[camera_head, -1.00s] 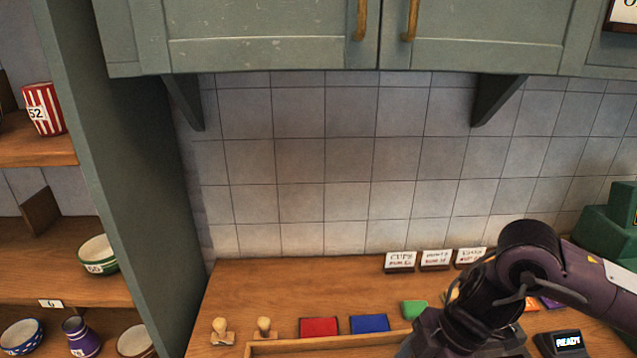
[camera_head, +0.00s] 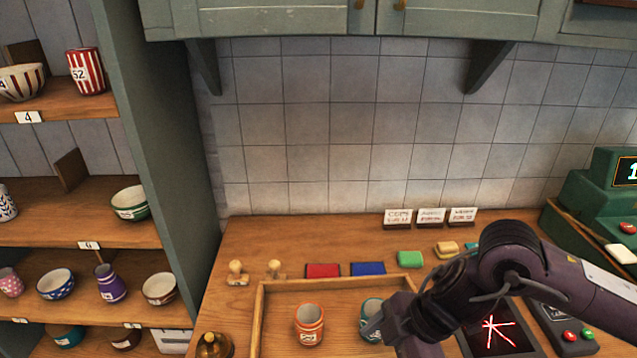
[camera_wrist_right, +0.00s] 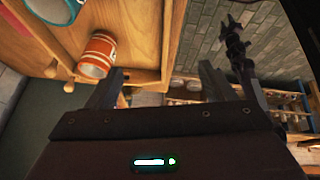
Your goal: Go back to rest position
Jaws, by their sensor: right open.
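In the head view my right arm reaches in from the right. Its gripper (camera_head: 388,328) is over the right part of the wooden tray, beside a teal cup (camera_head: 371,310) that it partly covers. In the right wrist view the fingers (camera_wrist_right: 160,88) are spread with nothing between them. An orange cup (camera_head: 309,322) with white bands stands upright in the tray (camera_head: 258,310); it also shows in the wrist view (camera_wrist_right: 97,52), left of the fingers. The teal cup also shows there (camera_wrist_right: 55,8). My left gripper is not in the head view.
A dark pad (camera_head: 497,335) with red strokes lies under my right arm. A green register (camera_head: 600,200) is at the right. Stamps (camera_head: 237,273), red and blue pads (camera_head: 368,269) and small signs (camera_head: 430,217) line the counter. A crockery shelf (camera_head: 60,245) stands at the left.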

